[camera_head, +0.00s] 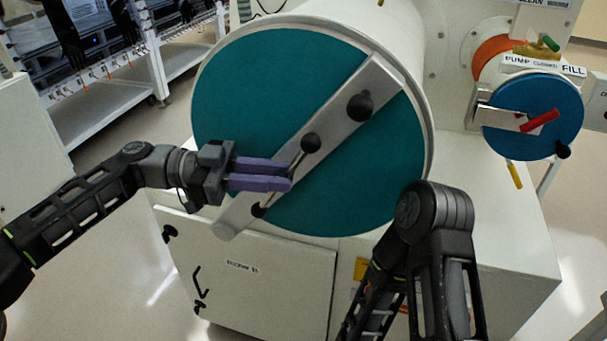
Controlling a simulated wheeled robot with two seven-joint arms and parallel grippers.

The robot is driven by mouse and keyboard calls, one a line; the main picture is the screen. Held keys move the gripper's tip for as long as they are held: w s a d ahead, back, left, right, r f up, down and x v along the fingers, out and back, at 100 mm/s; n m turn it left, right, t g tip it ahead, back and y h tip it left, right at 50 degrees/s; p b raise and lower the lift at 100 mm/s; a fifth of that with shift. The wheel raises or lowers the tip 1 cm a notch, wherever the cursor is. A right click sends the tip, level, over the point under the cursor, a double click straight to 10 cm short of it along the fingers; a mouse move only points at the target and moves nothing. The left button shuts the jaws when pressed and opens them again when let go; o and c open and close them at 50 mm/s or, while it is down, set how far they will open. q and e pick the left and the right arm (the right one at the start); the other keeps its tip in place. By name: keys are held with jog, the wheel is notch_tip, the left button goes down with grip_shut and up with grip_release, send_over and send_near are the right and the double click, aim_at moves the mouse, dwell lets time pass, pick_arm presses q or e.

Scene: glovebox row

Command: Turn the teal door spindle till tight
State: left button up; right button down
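The large round teal door (260,90) closes the end of a white cylinder and faces me. A grey metal bar (335,115) crosses it diagonally. The spindle handle (300,158) is a thin metal rod over the bar, with a black ball knob (311,143) at its upper end and another (258,210) at its lower end. My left gripper (290,178) comes in from the left, its purple fingertips at the rod between the knobs. The fingers cover part of the rod, so whether they clamp it is unclear. My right gripper is out of view; only my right arm shows.
Another black knob (360,106) stands on the bar's upper right. A smaller blue door (545,110) with a red handle (540,122) is at the right, under a "PUMP" and "FILL" label. A white cabinet (250,285) is below. Open floor lies at the left.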

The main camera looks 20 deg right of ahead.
pick_arm(q)
jog(key=shift+p+x, duration=0.4)
jog(key=shift+x, duration=1.95)
jog(key=shift+c, duration=0.3)
grip_shut()
